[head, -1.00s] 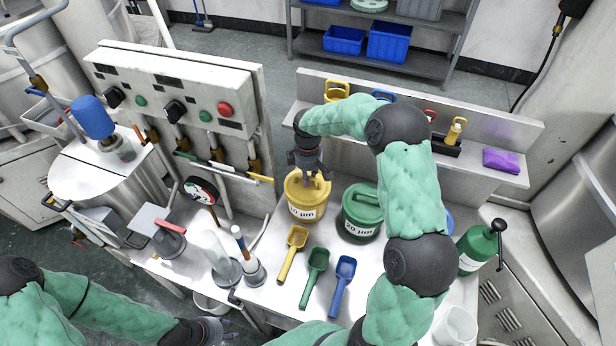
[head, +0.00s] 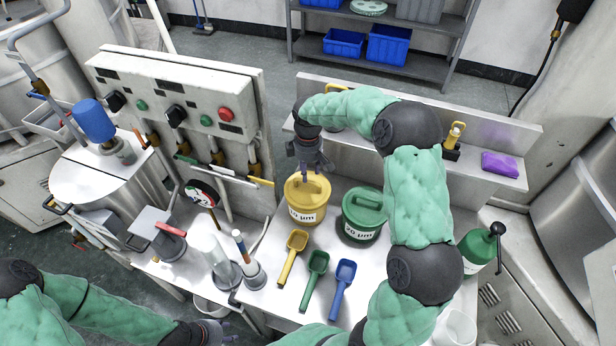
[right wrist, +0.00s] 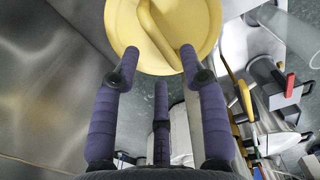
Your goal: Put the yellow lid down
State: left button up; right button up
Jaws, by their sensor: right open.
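The yellow lid (head: 308,187) sits on the yellow tub (head: 306,214), which is labelled in µm and stands on the bench; the lid looks level. It also fills the top of the right wrist view (right wrist: 165,35), with its bar handle running across it. My right gripper (head: 312,172) is open just above the back of the lid. In the right wrist view its fingertips (right wrist: 158,58) are spread near the lid's edge, with nothing held between them. My left gripper (head: 232,330) is low at the bottom edge, away from the lid; its finger opening is too small to read.
A green lidded tub (head: 362,225) stands right of the yellow one. Yellow (head: 292,255), green (head: 315,280) and blue (head: 343,285) scoops lie in front. A control panel (head: 180,105) rises at the left. A raised shelf (head: 480,178) runs behind, bearing a purple cloth (head: 499,164).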

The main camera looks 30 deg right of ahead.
notch_tip(320, 180, up, 6)
jog(key=shift+r+p, duration=0.25)
jog(key=shift+p, duration=0.05)
dwell(0.4)
